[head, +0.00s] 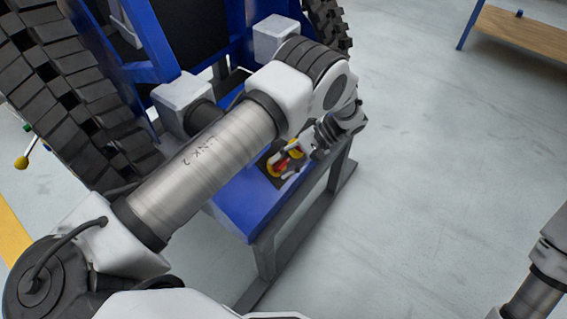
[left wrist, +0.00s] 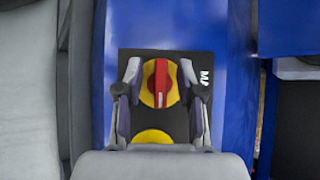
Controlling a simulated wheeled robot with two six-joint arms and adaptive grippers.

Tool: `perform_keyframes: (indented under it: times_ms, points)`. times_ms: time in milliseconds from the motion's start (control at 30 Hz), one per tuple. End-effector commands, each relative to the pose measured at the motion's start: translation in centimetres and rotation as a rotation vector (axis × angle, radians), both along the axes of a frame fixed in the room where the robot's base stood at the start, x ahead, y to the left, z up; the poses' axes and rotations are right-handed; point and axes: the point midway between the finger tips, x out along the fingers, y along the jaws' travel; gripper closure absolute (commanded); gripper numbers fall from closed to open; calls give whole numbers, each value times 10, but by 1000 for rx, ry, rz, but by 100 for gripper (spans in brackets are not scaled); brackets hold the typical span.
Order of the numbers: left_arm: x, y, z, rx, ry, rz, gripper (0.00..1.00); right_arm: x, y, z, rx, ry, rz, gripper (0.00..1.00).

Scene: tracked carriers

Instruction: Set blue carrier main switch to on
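The blue carrier (head: 238,200) fills the middle left of the head view. Its main switch, a red handle on a yellow disc (left wrist: 160,84), sits on a black plate (left wrist: 180,54) lettered "MA", the rest hidden. The red handle points up and down in the left wrist view. The switch also shows in the head view (head: 279,164), partly behind my gripper. My left gripper (left wrist: 160,70) is open, one finger on each side of the switch, with gaps to the red handle. It also shows in the head view (head: 296,158). My right gripper is out of view.
A second yellow part (left wrist: 152,136) lies below the switch, partly hidden by my gripper. Black tracks (head: 75,90) and grey boxes (head: 182,91) stand close to my left arm. Open grey floor (head: 430,150) lies right; a wooden-topped table (head: 520,38) stands beyond.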

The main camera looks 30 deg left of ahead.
Motion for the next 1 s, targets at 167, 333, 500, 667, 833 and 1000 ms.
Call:
perform_keyframes:
  times_ms: [167,333,500,667,833,1000]
  points:
    - [0,0,0,0,1,1,62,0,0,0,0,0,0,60]
    - [8,-7,7,1,-3,0,62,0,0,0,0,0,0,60]
    - [30,-31,30,0,-5,-2,62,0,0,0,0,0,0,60]
    - [54,-55,54,-1,-4,-1,62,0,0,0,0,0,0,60]
    - [66,-67,67,0,-1,-1,62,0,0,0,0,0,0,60]
    - [68,-70,71,1,1,0,62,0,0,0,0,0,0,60]
